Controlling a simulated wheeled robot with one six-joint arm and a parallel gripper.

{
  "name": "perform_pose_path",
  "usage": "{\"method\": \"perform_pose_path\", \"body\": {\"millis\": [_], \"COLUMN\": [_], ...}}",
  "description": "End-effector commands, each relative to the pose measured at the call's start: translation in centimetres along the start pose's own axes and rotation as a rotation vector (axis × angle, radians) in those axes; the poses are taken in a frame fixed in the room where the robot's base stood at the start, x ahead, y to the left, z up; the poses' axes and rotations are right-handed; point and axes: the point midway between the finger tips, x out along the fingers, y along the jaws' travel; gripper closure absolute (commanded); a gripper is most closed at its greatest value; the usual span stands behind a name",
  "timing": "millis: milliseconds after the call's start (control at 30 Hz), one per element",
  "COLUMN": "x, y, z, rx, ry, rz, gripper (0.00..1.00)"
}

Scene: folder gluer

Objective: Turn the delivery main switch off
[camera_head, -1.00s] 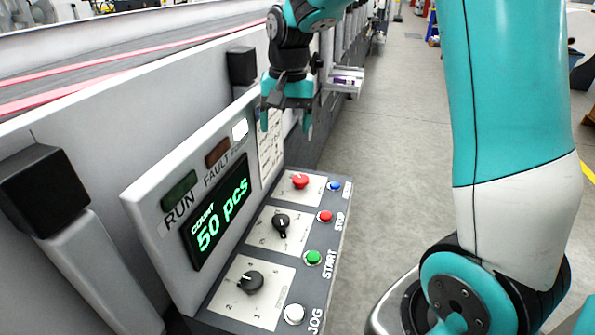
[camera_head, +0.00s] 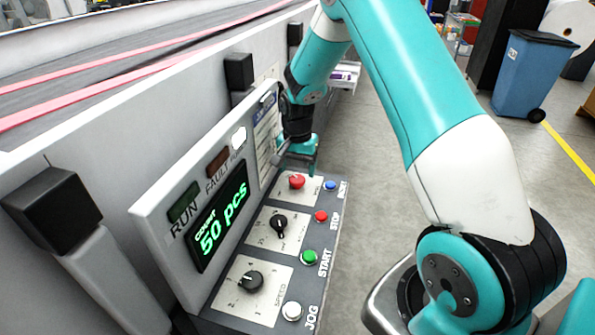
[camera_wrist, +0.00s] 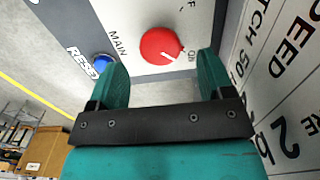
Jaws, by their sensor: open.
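The main switch is a red rotary knob (camera_head: 297,181) on a light plate at the far end of the control panel. In the wrist view the red knob (camera_wrist: 162,46) has a white pointer line aimed at the "ON" mark, with "MAIN" printed beside it. My gripper (camera_head: 303,166) hangs just above the far end of the panel, near the knob. In the wrist view my gripper (camera_wrist: 162,75) is open, its two teal fingers either side of and slightly short of the knob, with nothing between them.
A blue RESET button (camera_wrist: 103,62) sits close by the left finger. A red STOP button (camera_head: 321,216), green START button (camera_head: 309,257), white JOG button (camera_head: 292,312) and two black knobs share the panel. The upright display board (camera_head: 205,215) stands close beside.

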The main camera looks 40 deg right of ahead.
Motion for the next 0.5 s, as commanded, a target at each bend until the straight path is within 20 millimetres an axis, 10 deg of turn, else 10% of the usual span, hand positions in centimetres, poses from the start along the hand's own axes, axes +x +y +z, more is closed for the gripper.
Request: {"method": "perform_pose_path", "body": {"millis": [500], "x": [3.3], "y": [0.0], "z": [0.0], "rx": [-0.001], "ry": [0.001], "rz": [-0.001], "gripper": [0.26]}}
